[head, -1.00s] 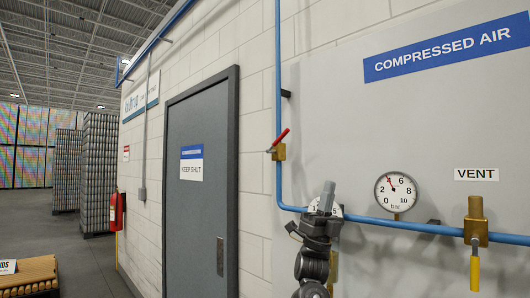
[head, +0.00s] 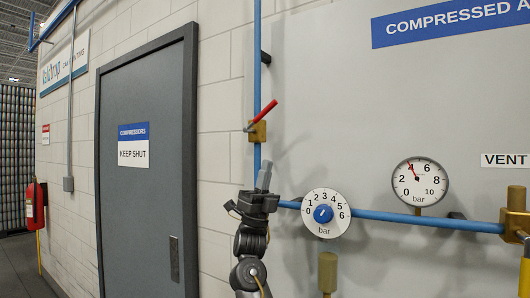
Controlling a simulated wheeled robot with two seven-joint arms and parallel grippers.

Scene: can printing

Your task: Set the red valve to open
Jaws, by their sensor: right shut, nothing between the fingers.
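The red valve has a red lever (head: 264,113) on a brass body (head: 258,132), set in the vertical blue pipe right of the door. The lever slants up to the right, across the pipe. My right gripper (head: 264,174) is shut and empty, its fingers pointing up. In the picture it is just below the valve, apart from the lever, and covers the bend of the blue pipe. My left gripper is not in view.
A dial with a blue knob (head: 323,214) is right of my gripper, and a pressure gauge (head: 420,181) farther right. A brass vent valve (head: 516,222) is at the right edge. A grey door (head: 150,200) stands left.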

